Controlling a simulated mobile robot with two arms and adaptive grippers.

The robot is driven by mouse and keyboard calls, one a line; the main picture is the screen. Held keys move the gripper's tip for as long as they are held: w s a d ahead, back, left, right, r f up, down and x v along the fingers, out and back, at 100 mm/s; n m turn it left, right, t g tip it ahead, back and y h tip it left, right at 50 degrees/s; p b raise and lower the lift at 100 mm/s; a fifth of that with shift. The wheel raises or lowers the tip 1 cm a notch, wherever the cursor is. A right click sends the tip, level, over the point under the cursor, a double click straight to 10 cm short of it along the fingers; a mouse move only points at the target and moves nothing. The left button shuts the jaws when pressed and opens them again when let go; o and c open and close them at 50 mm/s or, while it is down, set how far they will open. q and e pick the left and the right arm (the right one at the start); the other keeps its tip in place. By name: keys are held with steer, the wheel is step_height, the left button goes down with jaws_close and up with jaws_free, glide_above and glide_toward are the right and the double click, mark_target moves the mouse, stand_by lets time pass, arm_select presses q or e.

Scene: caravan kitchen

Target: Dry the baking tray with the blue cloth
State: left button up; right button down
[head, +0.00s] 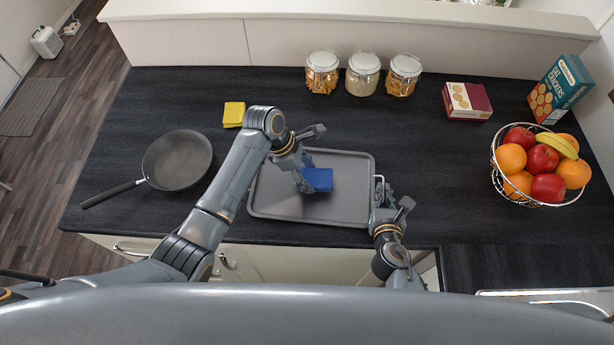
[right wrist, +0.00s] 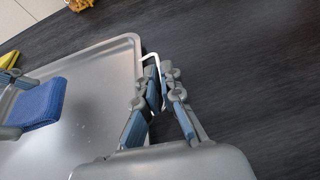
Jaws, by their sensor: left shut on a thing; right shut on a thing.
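The grey baking tray (head: 345,168) lies flat on the dark worktop, and it fills the left of the right wrist view (right wrist: 95,85). The folded blue cloth (head: 318,180) is on or just above the tray's middle; it also shows in the right wrist view (right wrist: 42,103). My left gripper (head: 303,184) is shut on the blue cloth over the tray; its fingers are partly hidden by its own arm. My right gripper (head: 381,190) is shut on the tray's light wire handle at the right edge; the handle shows between the fingers in the right wrist view (right wrist: 151,57).
A frying pan (head: 177,160) and a yellow cloth (head: 234,113) lie left of the tray. Glass jars (head: 363,75) stand at the back. A small box (head: 467,101), a crackers box (head: 560,89) and a wire fruit bowl (head: 497,165) are on the right. Worktop between tray and bowl is clear.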

arm_select(q)
steer(key=shift+r, duration=2.3)
steer(key=shift+r, duration=3)
arm_select(e)
steer(key=c, duration=1.4)
jaws_free()
steer(key=shift+c, duration=0.2)
